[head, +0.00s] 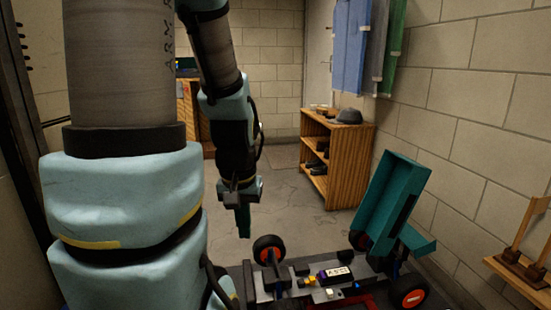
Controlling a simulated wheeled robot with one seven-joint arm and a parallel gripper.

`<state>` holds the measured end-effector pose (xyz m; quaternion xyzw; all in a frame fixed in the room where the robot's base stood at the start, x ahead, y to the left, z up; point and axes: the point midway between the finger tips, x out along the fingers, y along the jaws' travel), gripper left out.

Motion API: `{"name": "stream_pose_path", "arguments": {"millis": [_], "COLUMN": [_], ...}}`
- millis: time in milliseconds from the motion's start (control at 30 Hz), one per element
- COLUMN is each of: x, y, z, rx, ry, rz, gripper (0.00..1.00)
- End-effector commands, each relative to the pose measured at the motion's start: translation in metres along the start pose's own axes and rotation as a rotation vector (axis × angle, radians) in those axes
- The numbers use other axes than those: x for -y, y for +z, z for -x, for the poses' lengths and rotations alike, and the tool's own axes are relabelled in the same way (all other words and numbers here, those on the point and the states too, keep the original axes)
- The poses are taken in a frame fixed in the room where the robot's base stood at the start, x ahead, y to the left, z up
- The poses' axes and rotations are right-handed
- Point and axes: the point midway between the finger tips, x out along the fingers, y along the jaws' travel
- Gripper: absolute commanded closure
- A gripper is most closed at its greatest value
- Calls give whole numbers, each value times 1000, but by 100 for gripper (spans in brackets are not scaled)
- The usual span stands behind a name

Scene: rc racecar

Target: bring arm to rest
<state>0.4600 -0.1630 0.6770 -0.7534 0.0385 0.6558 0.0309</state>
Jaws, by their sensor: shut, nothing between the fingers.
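My arm, light blue and grey, fills the left of the head view and hangs down in the middle. My gripper (243,221) points down at its end, with its dark green fingers together and nothing seen between them. The RC racecar (325,280) stands in front of and below the gripper, to its right, with black wheels and orange hubs. Its teal body shell (385,205) is tilted up at the right side. The gripper appears apart from the car. The lower part of the car is cut off by the picture's bottom edge.
A wooden shelf (349,165) with small items and a dark cap on top stands against the right wall. A wooden bench (525,268) is at the far right. Blue and green cloths (352,45) hang on the wall. Bare concrete floor (285,208) lies between the gripper and the shelf.

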Motion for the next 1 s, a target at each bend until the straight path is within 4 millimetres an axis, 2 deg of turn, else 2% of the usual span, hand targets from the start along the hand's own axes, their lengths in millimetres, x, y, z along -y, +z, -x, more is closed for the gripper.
{"name": "stream_pose_path", "arguments": {"millis": [33,600,800,1000], "x": [0,-1,-1,-1], "y": [-5,-29,-35,-36], "z": [34,207,248,260], "rx": [0,0,0,0], "ry": [0,0,0,0], "rz": [0,-1,-1,-1], "gripper": [100,100,100,100]}}
